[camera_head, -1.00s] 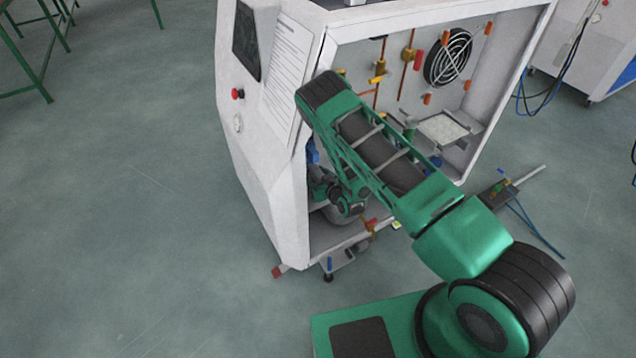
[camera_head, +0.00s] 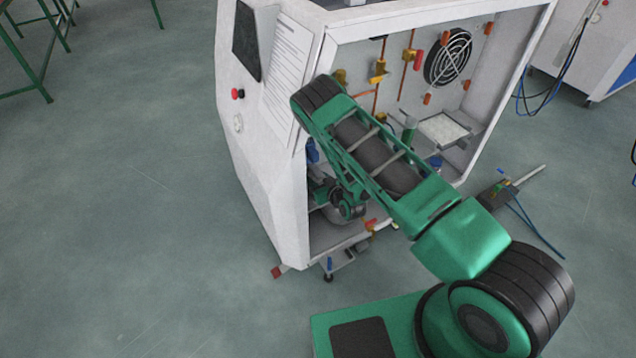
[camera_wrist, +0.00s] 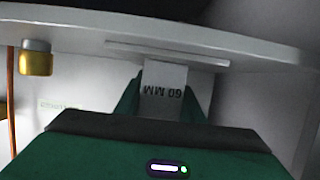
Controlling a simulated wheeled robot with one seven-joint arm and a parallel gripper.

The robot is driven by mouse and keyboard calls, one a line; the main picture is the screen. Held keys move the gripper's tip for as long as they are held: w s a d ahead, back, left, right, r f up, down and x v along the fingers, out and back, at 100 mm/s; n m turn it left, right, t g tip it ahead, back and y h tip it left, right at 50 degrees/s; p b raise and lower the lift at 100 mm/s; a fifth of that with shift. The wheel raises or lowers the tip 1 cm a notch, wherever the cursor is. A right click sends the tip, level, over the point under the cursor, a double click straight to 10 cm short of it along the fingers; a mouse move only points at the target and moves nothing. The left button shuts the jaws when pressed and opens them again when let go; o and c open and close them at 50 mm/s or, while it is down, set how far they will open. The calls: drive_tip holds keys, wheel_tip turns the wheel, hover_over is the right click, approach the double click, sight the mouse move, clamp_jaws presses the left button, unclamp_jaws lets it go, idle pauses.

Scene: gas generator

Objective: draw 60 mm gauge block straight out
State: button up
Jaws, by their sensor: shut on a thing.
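The gauge block (camera_wrist: 164,77) is a pale block marked "60 MM", with the lettering upside down in the wrist view. My gripper (camera_wrist: 163,100) is shut on it, with a green finger on each side. The block's far end meets the underside of a pale panel (camera_wrist: 250,44), at a narrow slot-like strip (camera_wrist: 165,51). I cannot tell how much of the block, if any, sits inside that slot. In the head view my wrist is inside the open white cabinet (camera_head: 262,190), and my arm hides the fingers and the block.
A brass fitting with a grey cap (camera_wrist: 37,58) stands left of the block, beside a copper pipe (camera_wrist: 11,95). In the cabinet are a fan (camera_head: 448,57), valves and a small tray (camera_head: 443,129). A clamp-like tool (camera_head: 497,195) lies on the floor at right.

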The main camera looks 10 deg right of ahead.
drive_tip(key=shift+s+d+f, duration=0.1)
drive_tip(key=shift+s+d, duration=0.25)
drive_tip(key=shift+s, duration=0.7)
drive_tip(key=shift+s+d, duration=0.3)
drive_tip(key=shift+s, duration=0.8)
drive_tip(key=shift+s+d+f, duration=0.1)
drive_tip(key=shift+s+d, duration=0.25)
drive_tip(key=shift+s, duration=0.7)
drive_tip(key=shift+s+d+r, duration=0.15)
drive_tip(key=shift+s, duration=0.15)
drive_tip(key=shift+r, duration=0.15)
